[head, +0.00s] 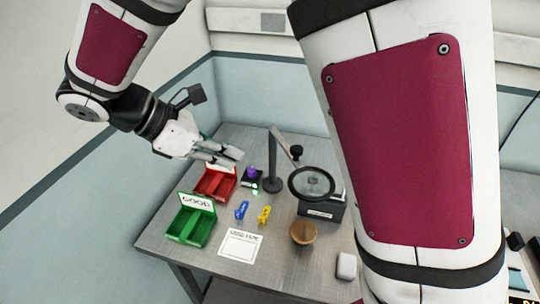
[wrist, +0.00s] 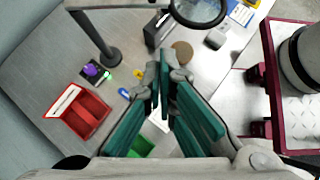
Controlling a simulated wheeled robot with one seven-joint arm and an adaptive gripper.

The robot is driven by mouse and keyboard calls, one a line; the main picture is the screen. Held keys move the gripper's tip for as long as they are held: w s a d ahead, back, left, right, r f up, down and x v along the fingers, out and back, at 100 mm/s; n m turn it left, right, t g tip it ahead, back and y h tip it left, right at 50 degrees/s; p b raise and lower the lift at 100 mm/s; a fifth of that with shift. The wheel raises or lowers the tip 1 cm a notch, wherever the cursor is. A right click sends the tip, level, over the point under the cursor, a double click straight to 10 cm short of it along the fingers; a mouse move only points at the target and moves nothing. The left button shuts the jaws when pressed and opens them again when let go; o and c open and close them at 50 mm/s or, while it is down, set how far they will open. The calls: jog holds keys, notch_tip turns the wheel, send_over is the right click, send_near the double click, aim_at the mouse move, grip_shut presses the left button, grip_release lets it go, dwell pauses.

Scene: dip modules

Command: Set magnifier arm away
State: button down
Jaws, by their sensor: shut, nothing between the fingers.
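The magnifier arm stands on a dark post (head: 272,170) at the back of the grey table. Its pale arm (head: 283,144) slopes down to the right to a round black-rimmed lens (head: 312,183), above a dark box. In the wrist view the post (wrist: 92,30) is at upper left and part of the lens rim (wrist: 199,22) is at the top edge. My gripper (head: 237,157) is over the back left of the table, above the red bin, left of the post and apart from it. In the wrist view its green-padded fingers (wrist: 166,80) are shut and empty.
A red bin (head: 229,197) and a green bin labelled GOOD (head: 195,203) stand at left. A small module with a purple part (head: 252,173), blue (head: 241,210) and yellow (head: 264,214) pieces, a card (head: 240,246), a brown round object (head: 303,234) and a dark box (head: 325,210) lie nearby.

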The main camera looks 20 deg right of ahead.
aim_at(294, 152)
jog(key=shift+d+f, duration=0.1)
jog(key=d+r+p+x, duration=0.2)
jog(key=p+x, duration=0.1)
jog(key=x, duration=0.9)
jog(key=shift+d+f, duration=0.2)
jog(key=shift+w+d, duration=0.1)
jog(key=shift+d, duration=0.05)
